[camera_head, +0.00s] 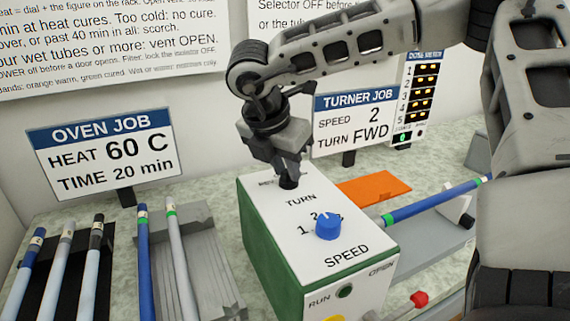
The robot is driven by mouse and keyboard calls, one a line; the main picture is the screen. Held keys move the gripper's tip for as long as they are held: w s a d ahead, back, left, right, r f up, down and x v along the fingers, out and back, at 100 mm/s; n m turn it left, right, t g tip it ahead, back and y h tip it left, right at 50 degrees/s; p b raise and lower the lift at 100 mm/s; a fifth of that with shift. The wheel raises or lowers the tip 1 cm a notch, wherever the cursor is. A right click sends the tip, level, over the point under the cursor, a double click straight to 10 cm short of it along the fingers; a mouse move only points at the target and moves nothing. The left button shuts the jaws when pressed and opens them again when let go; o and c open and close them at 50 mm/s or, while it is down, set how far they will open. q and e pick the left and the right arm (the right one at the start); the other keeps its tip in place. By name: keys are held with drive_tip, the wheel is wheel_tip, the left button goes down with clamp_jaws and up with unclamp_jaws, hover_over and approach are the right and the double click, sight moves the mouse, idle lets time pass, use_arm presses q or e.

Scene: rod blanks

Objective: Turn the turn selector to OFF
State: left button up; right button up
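The turner box (275,245), green with a white top, stands in the middle of the bench. Its top carries the TURN label, with part of a REV label showing at the far left edge. My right gripper (286,170) points down over the far part of the top, where the turn selector lies. A small dark piece under it could be a fingertip or the selector knob; I cannot tell which. The gripper hides the selector's pointer and the other position labels. I cannot tell whether its fingers are closed. My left gripper is not in view.
A blue SPEED knob (328,226) sits nearer on the box top. A blue rod (430,203) lies at the right of the box. Racks with rods (190,255) stand left. The TURNER JOB sign (352,120) reads speed 2, FWD. An orange plate (373,190) lies behind.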

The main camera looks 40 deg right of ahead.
clamp_jaws()
